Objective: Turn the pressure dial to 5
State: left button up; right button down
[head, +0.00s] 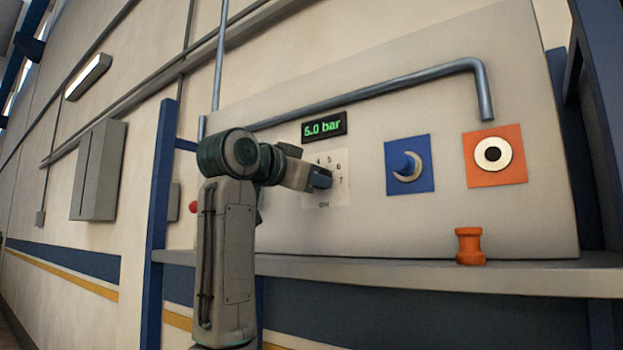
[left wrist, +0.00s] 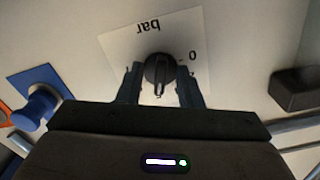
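The pressure dial is a dark round knob with a raised grip (left wrist: 160,70) on a white scale plate (head: 341,192). In the head view the digits 4, 5, 6 and 7 show, and my gripper hides the knob. The display (head: 324,127) above it reads 5.0 bar in green. In the left wrist view the knob's light mark points toward my gripper's palm. My left gripper (head: 320,178) is at the dial, with its fingers (left wrist: 159,88) open on either side of the knob and gaps beside the raised grip. My right gripper is not in view.
Right of the dial are a blue plate with a blue knob (head: 408,167) and an orange plate with a white ring (head: 493,154). An orange spool-shaped piece (head: 469,246) stands on the shelf (head: 400,272). A grey pipe (head: 390,86) runs above the display.

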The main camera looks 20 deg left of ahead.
pick_arm(q)
jog(key=shift+s, duration=0.1)
jog(key=b+v, duration=0.5)
jog(key=v, duration=0.5)
jog(key=shift+s, duration=0.3)
jog(key=shift+a, duration=0.15)
